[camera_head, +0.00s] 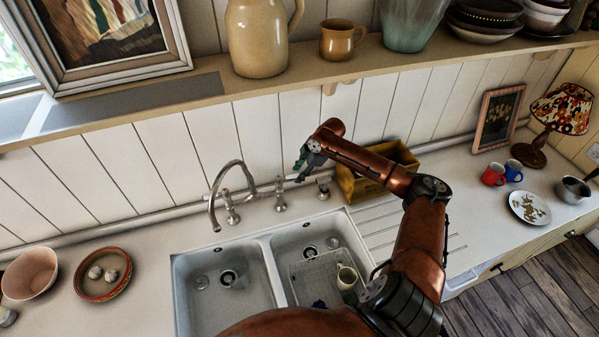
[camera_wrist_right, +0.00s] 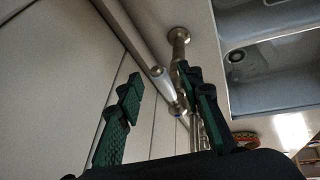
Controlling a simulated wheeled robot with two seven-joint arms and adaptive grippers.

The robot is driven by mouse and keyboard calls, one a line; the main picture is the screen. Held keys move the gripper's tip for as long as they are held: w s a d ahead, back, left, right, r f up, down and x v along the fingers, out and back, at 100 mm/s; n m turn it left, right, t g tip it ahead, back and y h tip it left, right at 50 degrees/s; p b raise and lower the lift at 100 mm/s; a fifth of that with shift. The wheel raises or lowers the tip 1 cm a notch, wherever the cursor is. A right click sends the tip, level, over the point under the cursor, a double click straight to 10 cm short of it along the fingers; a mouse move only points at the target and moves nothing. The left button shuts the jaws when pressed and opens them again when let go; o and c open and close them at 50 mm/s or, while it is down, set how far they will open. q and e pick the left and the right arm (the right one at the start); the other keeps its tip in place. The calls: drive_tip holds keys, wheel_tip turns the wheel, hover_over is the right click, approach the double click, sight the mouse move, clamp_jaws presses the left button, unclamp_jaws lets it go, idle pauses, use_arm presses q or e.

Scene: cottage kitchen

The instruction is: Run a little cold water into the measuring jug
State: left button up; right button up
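My right gripper (camera_head: 306,160) hangs behind the sink, just above the tap fittings, with its arm coming in from the lower right. In the right wrist view its two green fingers (camera_wrist_right: 165,95) are apart with nothing clearly held; metal tap parts (camera_wrist_right: 178,40) show beyond and between them. The curved metal tap spout (camera_head: 226,172) reaches over the left basin (camera_head: 205,310). Two metal fittings stand to its right, a middle one (camera_head: 280,196) and a right one (camera_head: 322,188). A faint clear shape (camera_head: 240,277), possibly the measuring jug, is in the left basin. My left gripper is not in view.
The right basin (camera_head: 290,240) holds a wire rack and a cream mug (camera_head: 347,278). A wooden crate (camera_head: 355,187) stands behind my right arm. A shelf (camera_head: 330,72) with pottery runs above. Bowls (camera_head: 103,274) stand left of the sink; mugs (camera_head: 493,175) and a plate stand right.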

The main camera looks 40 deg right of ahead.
drive_tip(key=shift+c, duration=0.4)
clamp_jaws()
